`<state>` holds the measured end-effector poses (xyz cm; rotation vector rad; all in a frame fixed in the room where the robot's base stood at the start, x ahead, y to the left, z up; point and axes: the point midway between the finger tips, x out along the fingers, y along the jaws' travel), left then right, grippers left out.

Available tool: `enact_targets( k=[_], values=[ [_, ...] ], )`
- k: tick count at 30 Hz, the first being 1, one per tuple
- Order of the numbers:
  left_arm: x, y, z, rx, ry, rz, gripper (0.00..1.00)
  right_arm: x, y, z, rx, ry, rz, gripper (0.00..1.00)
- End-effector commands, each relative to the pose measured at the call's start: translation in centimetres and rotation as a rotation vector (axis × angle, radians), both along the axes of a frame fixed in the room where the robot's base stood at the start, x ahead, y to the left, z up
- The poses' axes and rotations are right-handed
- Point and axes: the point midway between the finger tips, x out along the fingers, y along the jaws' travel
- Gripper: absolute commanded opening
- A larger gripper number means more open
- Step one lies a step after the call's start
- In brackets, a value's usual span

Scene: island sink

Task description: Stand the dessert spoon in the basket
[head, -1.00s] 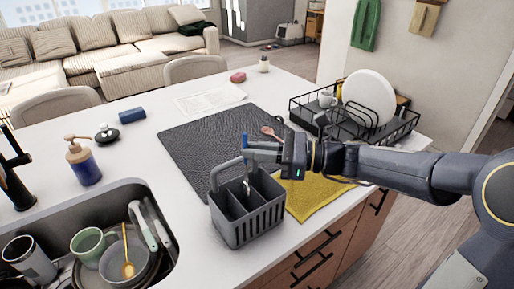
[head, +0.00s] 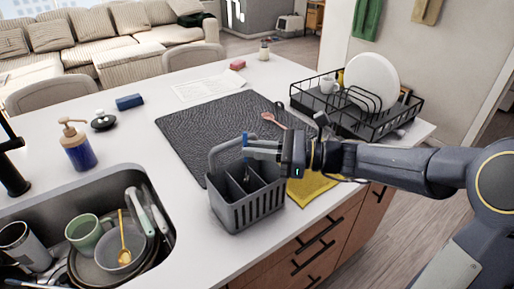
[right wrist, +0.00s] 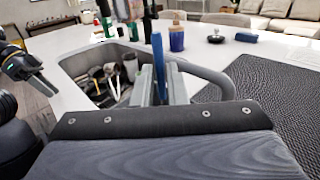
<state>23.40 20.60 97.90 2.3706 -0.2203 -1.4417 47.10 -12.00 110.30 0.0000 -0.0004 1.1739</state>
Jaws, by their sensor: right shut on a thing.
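The grey basket (head: 246,207) stands on the counter beside the sink, with an arched handle and several compartments. My right gripper (head: 250,150) is above it, shut on the blue-handled dessert spoon (head: 245,140). The spoon is upright, and its lower end reaches down into the basket's opening. I cannot tell whether it touches the bottom. In the right wrist view the blue handle (right wrist: 158,65) rises between the fingers, with the basket's handle (right wrist: 212,78) behind.
The sink (head: 40,210) at left holds dishes, a mug and a yellow spoon. A dark drying mat (head: 205,125) lies behind the basket, with a pinkish spoon (head: 272,121) on it. A yellow cloth (head: 312,185) and black dish rack (head: 365,120) are at right.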

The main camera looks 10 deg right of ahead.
Motion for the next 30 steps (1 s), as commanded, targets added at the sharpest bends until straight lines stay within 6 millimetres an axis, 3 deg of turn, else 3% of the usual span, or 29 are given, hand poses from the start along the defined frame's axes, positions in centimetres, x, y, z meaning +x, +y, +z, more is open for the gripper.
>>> enact_targets(
  k=[1,6,17,30],
  values=[
    [0.0,0.0,0.0,0.000,0.000,0.000,0.36,0.0,0.0,0.0,0.000,0.000,0.000,0.15],
    [0.0,0.0,0.0,0.000,0.000,0.000,0.36,0.0,0.0,0.0,0.000,0.000,0.000,0.37],
    [0.0,0.0,-0.1,0.000,0.000,0.000,0.36,-0.2,-0.6,0.0,-0.001,-0.001,-0.003,0.38],
    [0.0,0.0,-0.7,0.000,0.000,0.000,0.36,-2.7,-6.7,-0.1,-0.001,0.000,-0.003,0.38]
  ],
)
